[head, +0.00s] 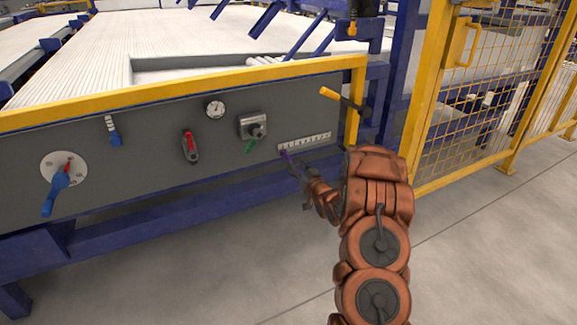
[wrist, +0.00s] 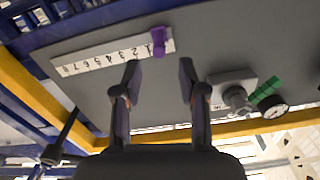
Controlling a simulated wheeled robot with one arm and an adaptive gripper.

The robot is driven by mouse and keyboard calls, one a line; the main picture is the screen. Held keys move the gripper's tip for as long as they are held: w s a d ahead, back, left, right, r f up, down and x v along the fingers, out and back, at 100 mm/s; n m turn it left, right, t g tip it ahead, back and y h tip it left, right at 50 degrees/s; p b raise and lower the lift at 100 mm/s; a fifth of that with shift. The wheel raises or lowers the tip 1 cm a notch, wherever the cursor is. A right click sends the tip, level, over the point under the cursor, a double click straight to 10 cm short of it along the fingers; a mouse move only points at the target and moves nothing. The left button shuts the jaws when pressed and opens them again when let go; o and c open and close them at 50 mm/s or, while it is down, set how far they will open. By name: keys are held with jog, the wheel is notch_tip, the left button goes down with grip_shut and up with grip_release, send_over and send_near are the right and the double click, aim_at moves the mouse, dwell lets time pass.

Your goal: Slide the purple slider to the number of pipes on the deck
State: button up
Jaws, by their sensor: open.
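The purple slider (wrist: 158,40) sits near the low end of a white numbered scale (wrist: 92,58), just past the 1 mark in the wrist view. In the head view the slider (head: 286,155) shows at the left end of the scale (head: 310,140). My gripper (wrist: 160,68) is open and empty. In the head view my gripper is partly hidden by my arm. Several white pipes (head: 267,60) lie at the deck's edge, partly hidden.
The grey panel also carries a knob unit (head: 252,125) with a green lever (head: 250,146), a gauge (head: 215,109), a red-handled switch (head: 190,145) and a blue lever (head: 55,193). A yellow-tipped lever (head: 335,96) juts out at upper right. A yellow fence (head: 480,100) stands right.

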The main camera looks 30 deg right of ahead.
aim_at(285, 153)
jog(key=shift+w+d+f+b, duration=0.15)
jog(key=shift+w+b, duration=0.55)
jog(key=shift+w, duration=1.25)
jog(key=shift+w+d+r+b, duration=0.2)
jog(key=shift+w+b, duration=0.5)
jog(key=shift+w, duration=1.2)
grip_shut()
